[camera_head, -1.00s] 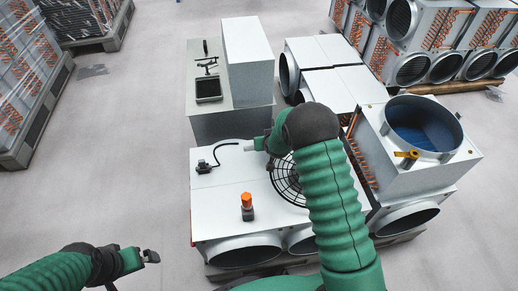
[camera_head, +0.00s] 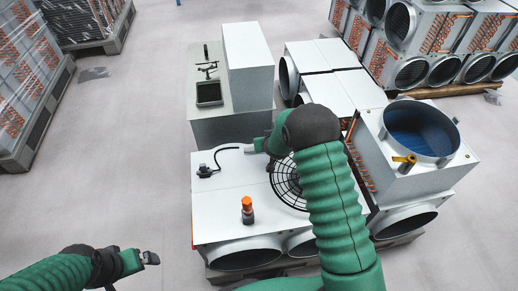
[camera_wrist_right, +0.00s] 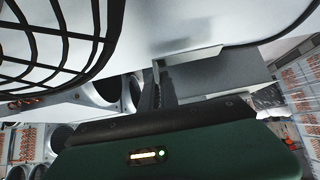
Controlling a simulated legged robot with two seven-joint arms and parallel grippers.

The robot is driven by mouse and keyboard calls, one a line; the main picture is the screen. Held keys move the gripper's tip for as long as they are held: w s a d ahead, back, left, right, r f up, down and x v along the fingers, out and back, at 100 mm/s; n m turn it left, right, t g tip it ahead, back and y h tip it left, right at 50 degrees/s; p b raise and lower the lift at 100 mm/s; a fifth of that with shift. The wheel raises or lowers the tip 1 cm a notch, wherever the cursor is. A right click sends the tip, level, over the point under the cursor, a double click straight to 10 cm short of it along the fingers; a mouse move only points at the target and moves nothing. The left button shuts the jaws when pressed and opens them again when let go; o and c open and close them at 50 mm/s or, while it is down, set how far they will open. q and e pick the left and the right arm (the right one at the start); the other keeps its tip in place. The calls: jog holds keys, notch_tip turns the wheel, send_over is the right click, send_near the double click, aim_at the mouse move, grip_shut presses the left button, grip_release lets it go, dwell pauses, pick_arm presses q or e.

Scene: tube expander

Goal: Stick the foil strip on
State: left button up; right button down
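My right gripper (camera_head: 248,148) is over the white top of the middle unit (camera_head: 225,217), beside the black fan grille (camera_head: 287,182), pointing left. My left gripper (camera_head: 151,258) is low at the left, over bare floor, apart from everything.
A black cable fitting (camera_head: 205,170) and an orange-capped tool (camera_head: 247,209) stand on the middle unit. Behind it, a grey bench (camera_head: 203,125) carries a dark tray (camera_head: 209,93) and a tall white box (camera_head: 248,55). Stacked units fill the upper right.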

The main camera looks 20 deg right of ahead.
jog(key=shift+r+p, duration=2.3)
jog(key=shift+r, duration=0.75)
